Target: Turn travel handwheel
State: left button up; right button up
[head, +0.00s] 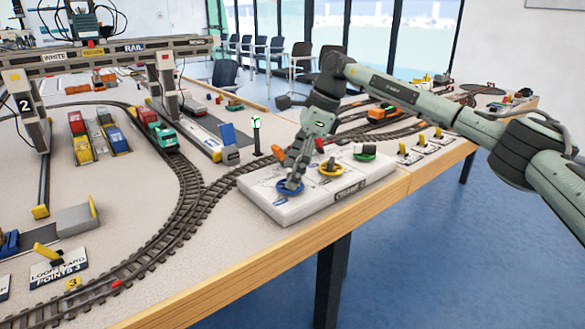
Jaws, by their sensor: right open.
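A white control panel (375,184) stands at the table's front edge, its front label reading "CRANE" with a number I cannot read surely. On it sit a blue handwheel (284,188), a yellow handwheel (331,171) and a green handwheel (365,153). Their name labels are too small to read, so I cannot tell which is the travel one. My right gripper (291,180) points down at the blue handwheel, with its open fingers at the wheel and hiding part of it. Whether they touch the wheel is unclear. My left gripper is out of view.
A small signal post (256,135) with a green top stands behind the panel. Curved track (186,205) runs left of it. Yellow-handled levers (438,136) stand to the right. A gantry crane beam (135,53) spans the back left.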

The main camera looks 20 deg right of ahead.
jog(key=c, duration=1.2)
jog(key=shift+o, duration=0.2)
